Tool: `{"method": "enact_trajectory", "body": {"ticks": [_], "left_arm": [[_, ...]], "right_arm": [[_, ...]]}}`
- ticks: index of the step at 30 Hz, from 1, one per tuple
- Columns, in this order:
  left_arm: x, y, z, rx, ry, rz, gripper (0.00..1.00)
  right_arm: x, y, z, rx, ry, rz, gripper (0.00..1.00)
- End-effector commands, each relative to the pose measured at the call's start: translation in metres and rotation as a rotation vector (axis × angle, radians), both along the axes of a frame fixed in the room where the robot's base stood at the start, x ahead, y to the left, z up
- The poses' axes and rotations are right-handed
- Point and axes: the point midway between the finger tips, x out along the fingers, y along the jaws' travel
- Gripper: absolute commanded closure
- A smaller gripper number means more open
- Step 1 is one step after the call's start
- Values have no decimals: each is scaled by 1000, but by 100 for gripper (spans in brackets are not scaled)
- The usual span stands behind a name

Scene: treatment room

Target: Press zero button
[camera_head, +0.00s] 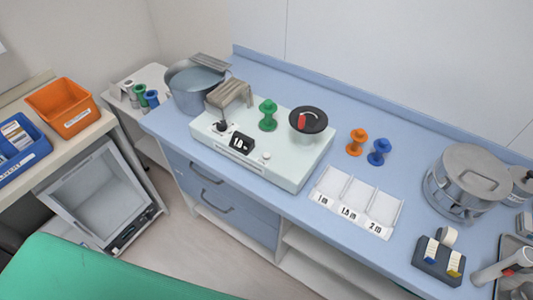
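A white box-shaped device (285,178) sits on the blue counter. On its top near the front edge are a dark knob (221,126), a small black block reading about "1.0" (241,143) and a small round pale button (267,157). I cannot read a label saying zero on any of them. A black round dish (309,120) with a red piece in it and a green spool-shaped piece (268,114) stand on the device. Neither of my grippers is in view, and nothing is seen touching the button.
A slatted stand (230,93) and a metal pot (196,92) are at the device's left. Orange (357,142) and blue (379,152) spools and a white labelled tray (345,209) lie to its right. A lidded steel pot (466,180) stands farther right. A green surface (90,275) fills the lower left.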

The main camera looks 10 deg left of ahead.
Motion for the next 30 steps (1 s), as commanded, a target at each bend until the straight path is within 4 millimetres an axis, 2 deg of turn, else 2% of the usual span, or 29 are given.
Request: {"method": "enact_trajectory", "body": {"ticks": [1,2,30], "left_arm": [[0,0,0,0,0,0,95],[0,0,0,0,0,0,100],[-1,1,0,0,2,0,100]], "right_arm": [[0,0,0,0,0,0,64],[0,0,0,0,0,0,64],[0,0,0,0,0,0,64]]}}
